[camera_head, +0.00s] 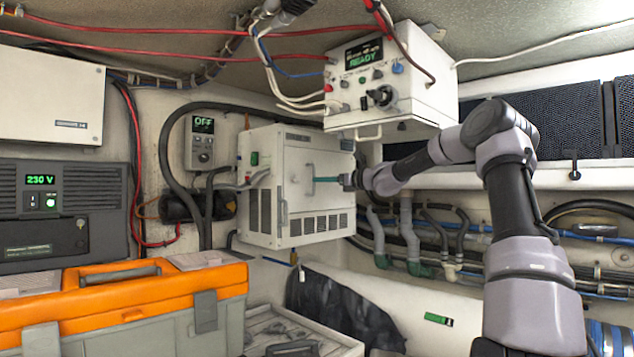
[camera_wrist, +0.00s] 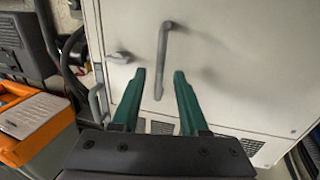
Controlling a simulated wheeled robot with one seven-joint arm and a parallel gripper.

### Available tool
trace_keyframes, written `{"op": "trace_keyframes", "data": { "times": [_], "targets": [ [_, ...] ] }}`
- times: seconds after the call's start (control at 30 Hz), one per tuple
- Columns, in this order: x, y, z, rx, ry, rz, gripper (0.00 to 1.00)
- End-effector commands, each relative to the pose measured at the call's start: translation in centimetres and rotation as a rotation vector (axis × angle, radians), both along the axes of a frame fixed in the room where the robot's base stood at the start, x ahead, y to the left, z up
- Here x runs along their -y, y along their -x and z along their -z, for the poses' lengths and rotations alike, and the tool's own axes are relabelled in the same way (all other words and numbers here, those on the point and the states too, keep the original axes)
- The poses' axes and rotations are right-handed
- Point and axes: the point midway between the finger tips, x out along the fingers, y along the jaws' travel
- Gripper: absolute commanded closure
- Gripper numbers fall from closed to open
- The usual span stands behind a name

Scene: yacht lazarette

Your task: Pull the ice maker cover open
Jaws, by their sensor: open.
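A white boxy unit, apparently the ice maker (camera_head: 262,216), is fixed to the back wall in the head view. Its front cover (camera_head: 325,205) looks closed, with dark vent slots low down. In the wrist view the cover (camera_wrist: 235,55) fills most of the picture, with an upright grey bar handle (camera_wrist: 161,60) bent at the top. My gripper (camera_head: 313,180) is in front of the cover. In the wrist view my gripper (camera_wrist: 159,72) is open, its teal fingers either side of the handle's lower part, with gaps on both sides. Finger contact cannot be told.
A small grey latch (camera_wrist: 120,57) and another grey bar (camera_wrist: 97,103) lie left of the handle. A white control box (camera_head: 390,80) reading READY hangs above. An orange-lidded toolbox (camera_head: 125,300) stands front left. Pipes (camera_head: 410,235) run along the right wall.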

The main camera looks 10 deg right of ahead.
Motion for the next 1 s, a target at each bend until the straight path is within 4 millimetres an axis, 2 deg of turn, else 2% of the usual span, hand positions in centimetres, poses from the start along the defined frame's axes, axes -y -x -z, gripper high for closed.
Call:
{"op": "trace_keyframes", "data": {
  "times": [0.2, 0.53, 0.57, 0.6, 0.67, 1.0],
  "targets": [
    [-1.7, -1.6, 0.0, 0.000, 0.000, -0.001, 0.56],
    [-2.0, -1.8, 0.0, 0.000, 0.001, 0.000, 0.56],
    [-2.0, -1.8, 0.0, 0.000, 0.001, 0.000, 0.64],
    [-2.0, -1.8, 0.0, 0.000, 0.001, 0.000, 0.79],
    [-2.0, -1.8, 0.0, 0.000, 0.001, 0.000, 1.00],
    [-2.0, -1.8, 0.0, 0.000, 0.001, -0.001, 1.00]
  ]
}}
